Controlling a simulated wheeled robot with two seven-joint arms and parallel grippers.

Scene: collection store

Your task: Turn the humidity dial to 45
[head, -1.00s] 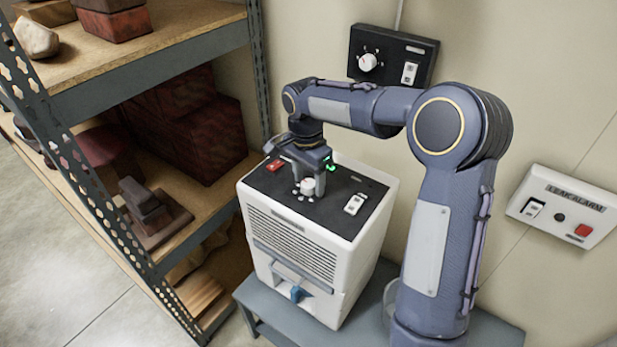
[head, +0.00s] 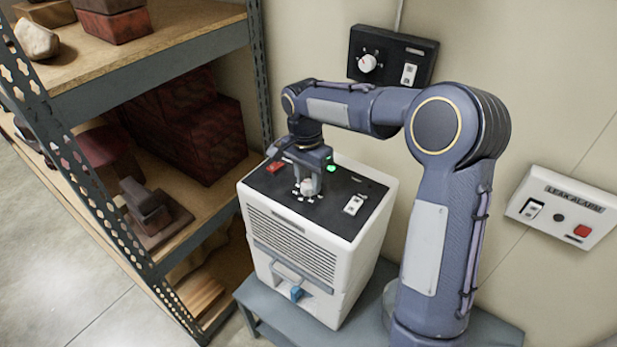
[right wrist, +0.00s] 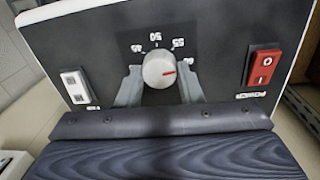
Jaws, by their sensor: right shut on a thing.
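The humidity dial is a round pale knob on the dark top panel of a white dehumidifier (head: 288,245). In the right wrist view the knob (right wrist: 158,70) sits between the two grey fingers of my right gripper (right wrist: 160,88), which is shut on it. The knob's red mark points to the right in that view. Printed numbers lie around its far side; 50 seems to be at the top, with others beside it that are hard to read. In the head view my right gripper (head: 308,186) comes down over the knob and partly hides it. My left gripper is not in view.
The panel also has a red power switch (right wrist: 263,66) and a white switch (right wrist: 75,85). A wall box (head: 392,57) with another knob hangs behind. A leak alarm (head: 563,208) is at right. A loaded shelf rack (head: 160,65) stands close at left.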

